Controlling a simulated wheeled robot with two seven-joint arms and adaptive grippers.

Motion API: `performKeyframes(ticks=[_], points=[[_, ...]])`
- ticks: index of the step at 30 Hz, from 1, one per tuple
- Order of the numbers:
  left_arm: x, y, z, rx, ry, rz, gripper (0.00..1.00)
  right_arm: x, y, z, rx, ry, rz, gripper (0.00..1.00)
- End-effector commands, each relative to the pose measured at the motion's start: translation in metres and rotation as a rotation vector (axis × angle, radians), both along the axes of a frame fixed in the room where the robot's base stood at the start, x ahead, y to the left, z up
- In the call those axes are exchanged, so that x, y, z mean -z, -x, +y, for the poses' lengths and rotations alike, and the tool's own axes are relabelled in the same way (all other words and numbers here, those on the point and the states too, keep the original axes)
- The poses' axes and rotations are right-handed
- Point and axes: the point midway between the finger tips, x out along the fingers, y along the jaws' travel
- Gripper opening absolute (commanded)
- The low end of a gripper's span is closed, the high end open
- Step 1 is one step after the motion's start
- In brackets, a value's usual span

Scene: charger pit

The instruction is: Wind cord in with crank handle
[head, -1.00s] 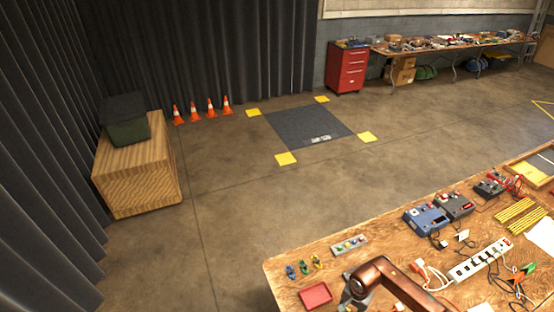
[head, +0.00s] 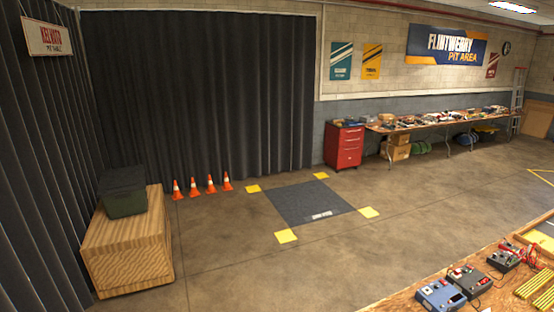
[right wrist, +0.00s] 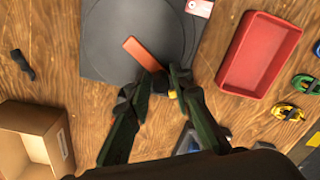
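In the right wrist view, a dark grey round reel (right wrist: 112,32) on a dark square base lies on the wooden table. An orange crank handle (right wrist: 143,52) reaches from near the reel's middle towards my right gripper (right wrist: 167,77). The gripper's dark fingertips are close together around the outer end of the crank, whose grip is hidden between them. A small yellow bit shows by the fingertips. No cord can be made out. My left gripper is in neither view.
A red tray (right wrist: 258,52) lies right of the reel, an open cardboard box (right wrist: 35,140) at lower left and a black piece (right wrist: 22,65) on the left. Green and yellow clips (right wrist: 288,112) lie at right. The head view shows the workbench corner (head: 405,300) and open floor.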

Motion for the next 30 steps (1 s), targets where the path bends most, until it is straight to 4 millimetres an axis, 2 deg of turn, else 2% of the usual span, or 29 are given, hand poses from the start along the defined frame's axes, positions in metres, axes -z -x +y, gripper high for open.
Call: performKeyframes(ticks=[4,17,25,30], points=[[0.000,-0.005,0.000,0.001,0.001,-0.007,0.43,0.000,0.000,0.001,0.000,-0.001,0.001,0.07],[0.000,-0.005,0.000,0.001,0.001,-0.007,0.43,0.000,0.001,0.001,-0.001,-0.003,0.001,0.07],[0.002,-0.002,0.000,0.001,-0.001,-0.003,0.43,0.001,0.011,-0.019,0.000,0.000,0.002,0.00],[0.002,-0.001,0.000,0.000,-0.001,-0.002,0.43,0.000,0.014,-0.024,-0.001,-0.002,0.002,0.00]])
